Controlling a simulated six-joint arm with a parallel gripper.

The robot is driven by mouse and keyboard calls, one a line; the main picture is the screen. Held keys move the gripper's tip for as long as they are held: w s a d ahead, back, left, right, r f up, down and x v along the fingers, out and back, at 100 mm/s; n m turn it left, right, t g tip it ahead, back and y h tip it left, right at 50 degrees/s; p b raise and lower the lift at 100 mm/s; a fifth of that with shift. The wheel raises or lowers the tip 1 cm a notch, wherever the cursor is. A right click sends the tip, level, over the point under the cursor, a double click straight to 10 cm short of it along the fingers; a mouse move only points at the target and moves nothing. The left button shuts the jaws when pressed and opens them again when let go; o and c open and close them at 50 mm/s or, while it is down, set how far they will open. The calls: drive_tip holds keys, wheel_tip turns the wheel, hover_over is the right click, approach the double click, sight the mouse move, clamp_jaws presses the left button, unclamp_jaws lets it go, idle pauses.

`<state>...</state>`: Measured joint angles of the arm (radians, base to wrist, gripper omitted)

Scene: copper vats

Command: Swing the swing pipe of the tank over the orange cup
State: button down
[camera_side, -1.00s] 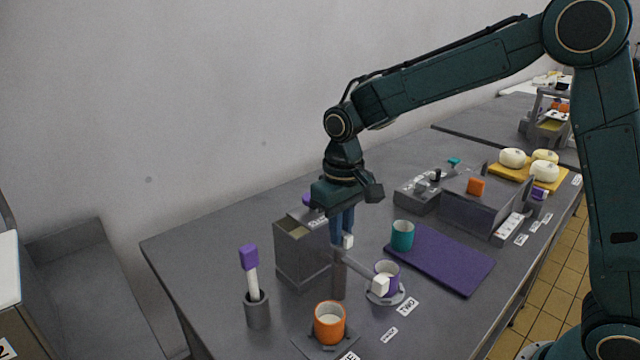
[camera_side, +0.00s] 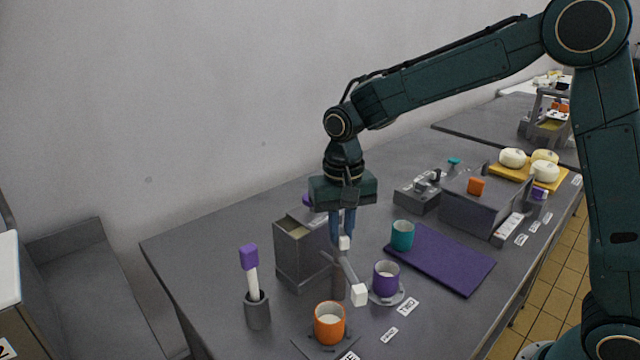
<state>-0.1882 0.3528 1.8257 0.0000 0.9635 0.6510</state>
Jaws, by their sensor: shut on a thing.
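The grey tank (camera_side: 301,252) stands near the left of the bench. Its swing pipe (camera_side: 347,273) reaches out at the tank's right side and ends in a white block (camera_side: 359,295). This end is between the purple cup (camera_side: 386,279) and the orange cup (camera_side: 329,322), just left of the purple cup and over neither. My gripper (camera_side: 343,240) points down and is shut on the pipe's small white knob (camera_side: 344,243). The orange cup stands on a dark base at the bench front, with pale contents. The purple cup stands on a round grey base.
A grey holder (camera_side: 257,311) with a purple-topped stick (camera_side: 249,258) stands left of the orange cup. A teal cup (camera_side: 402,235) stands at the edge of the purple mat (camera_side: 445,262). A grey box (camera_side: 484,203) and yellow board (camera_side: 548,181) are farther right.

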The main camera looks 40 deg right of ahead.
drive_tip(key=m, duration=0.5)
drive_tip(key=shift+m, duration=0.4)
drive_tip(key=c, duration=1.4)
unclamp_jaws()
wheel_tip(320, 180, up, 14)
drive_tip(key=shift+s, duration=0.1)
drive_tip(key=s+d+f+n+t, duration=0.1)
drive_tip(key=s+d+n+t, duration=0.1)
drive_tip(key=s, duration=0.6)
drive_tip(key=s+d+f+n+t, duration=0.1)
drive_tip(key=s+d+n, duration=0.2)
drive_tip(key=s+n, duration=0.2)
drive_tip(key=s+d+f+n+t, duration=0.1)
drive_tip(key=s+d+n+t, duration=0.1)
drive_tip(key=s, duration=0.9)
drive_tip(key=shift+d+f+n+t, duration=0.3)
drive_tip(key=shift+d+n, duration=0.2)
drive_tip(key=shift+n, duration=0.5)
